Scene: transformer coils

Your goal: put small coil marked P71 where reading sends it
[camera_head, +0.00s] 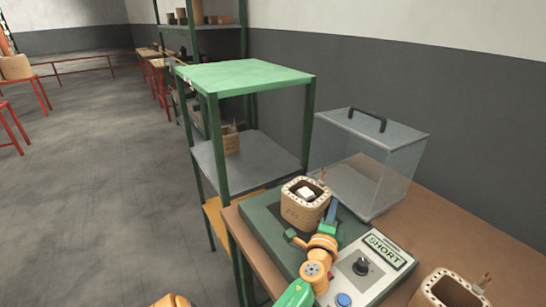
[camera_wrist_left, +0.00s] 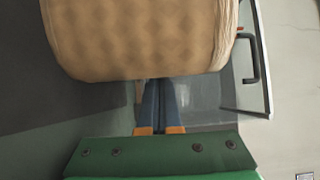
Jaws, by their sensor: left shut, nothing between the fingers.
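A tan small coil (camera_head: 303,214) stands upright on the dark green pad of the tester (camera_head: 262,226), with a white piece in its top opening. Its front marking is too small to read surely. The tester's display (camera_head: 384,247) reads SHORT. My left gripper (camera_head: 332,213) is shut and empty, close beside the coil on its right side. In the left wrist view the coil (camera_wrist_left: 140,35) fills the top, just beyond the blue fingertips (camera_wrist_left: 160,85); I cannot tell whether they touch it. My right gripper is not in view.
A second tan coil (camera_head: 447,291) stands on the brown bench (camera_head: 466,238) at the lower right. A clear cover (camera_head: 375,158) with a black handle stands behind the tester. A shelf unit with a bare green top (camera_head: 245,76) stands left; a box (camera_head: 231,140) sits below.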

